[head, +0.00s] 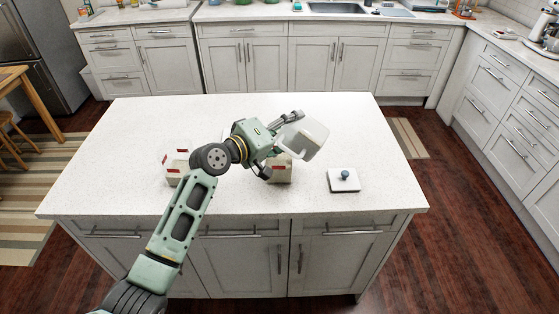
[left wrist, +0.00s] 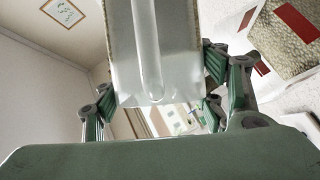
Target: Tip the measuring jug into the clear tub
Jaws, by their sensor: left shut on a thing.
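My left gripper (head: 284,128) is shut on the measuring jug (head: 306,140), a translucent whitish vessel held above the island top. The jug looks tilted in the head view. In the left wrist view the jug (left wrist: 155,50) fills the middle between the fingers (left wrist: 165,100). A clear tub with red labels (head: 280,174) stands below the gripper and jug, partly hidden by them. A tub with red patches and grainy contents (left wrist: 287,40) shows at the upper right of the left wrist view. My right gripper is not in view.
Another pale container with red marks (head: 173,160) stands to the left, partly behind my arm. A white square lid with a blue knob (head: 344,182) lies to the right. The island top (head: 110,150) is otherwise clear.

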